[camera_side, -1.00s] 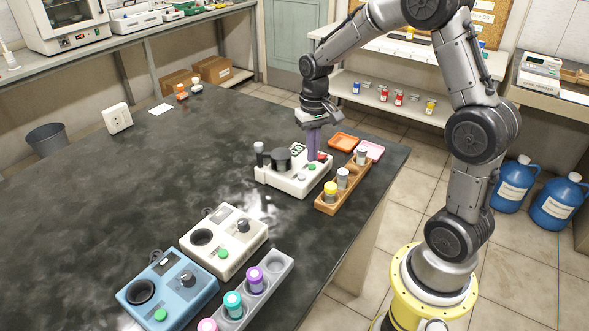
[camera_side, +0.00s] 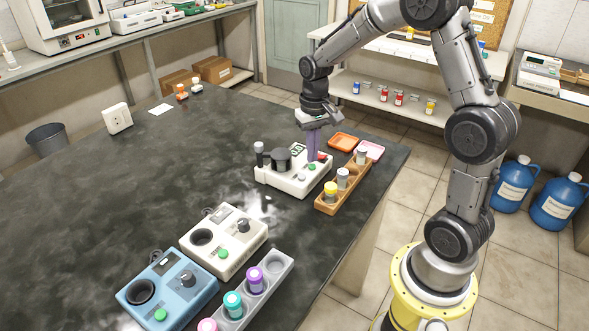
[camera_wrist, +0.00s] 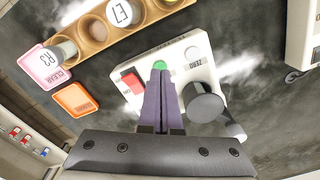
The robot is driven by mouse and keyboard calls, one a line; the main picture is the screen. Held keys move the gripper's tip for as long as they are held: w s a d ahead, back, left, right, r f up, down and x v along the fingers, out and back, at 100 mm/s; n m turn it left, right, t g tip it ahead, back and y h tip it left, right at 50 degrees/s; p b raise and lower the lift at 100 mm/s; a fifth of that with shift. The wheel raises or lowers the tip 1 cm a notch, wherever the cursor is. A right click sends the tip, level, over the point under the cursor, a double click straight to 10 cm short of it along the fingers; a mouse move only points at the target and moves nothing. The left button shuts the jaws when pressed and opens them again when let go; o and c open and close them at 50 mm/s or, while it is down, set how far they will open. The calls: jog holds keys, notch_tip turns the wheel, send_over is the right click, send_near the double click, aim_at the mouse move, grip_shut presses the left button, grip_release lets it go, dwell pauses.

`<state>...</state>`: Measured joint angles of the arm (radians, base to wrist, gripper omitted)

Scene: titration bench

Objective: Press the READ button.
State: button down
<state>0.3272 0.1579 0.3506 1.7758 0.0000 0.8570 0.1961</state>
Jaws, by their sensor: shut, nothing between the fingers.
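The white meter (camera_side: 291,183) stands on the dark bench and bears a green button (camera_side: 312,167), a red button (camera_side: 323,156), a dark round well and a small display. I cannot read a READ label on any button. In the wrist view the green button (camera_wrist: 159,64) lies just beyond my fingertips, and the red button (camera_wrist: 132,83) is left of them. My gripper (camera_side: 313,159) points down over the meter's right part, its purple fingers together and empty. In the wrist view the fingertips (camera_wrist: 160,71) overlap the green button's near edge; I cannot tell whether they touch it.
A wooden rack (camera_side: 342,190) with capped vials stands close right of the meter. Orange (camera_side: 343,142) and pink (camera_side: 370,149) trays lie behind. Cream (camera_side: 228,247) and blue (camera_side: 168,290) devices and a grey rack (camera_side: 245,297) stand in front. The bench's left is mostly clear.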

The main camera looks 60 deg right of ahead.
aim_at(312, 166)
jog(key=shift+f, duration=0.85)
dwell(0.3)
notch_tip(312, 166, up, 8)
jog(key=shift+f, duration=0.2)
dwell(0.7)
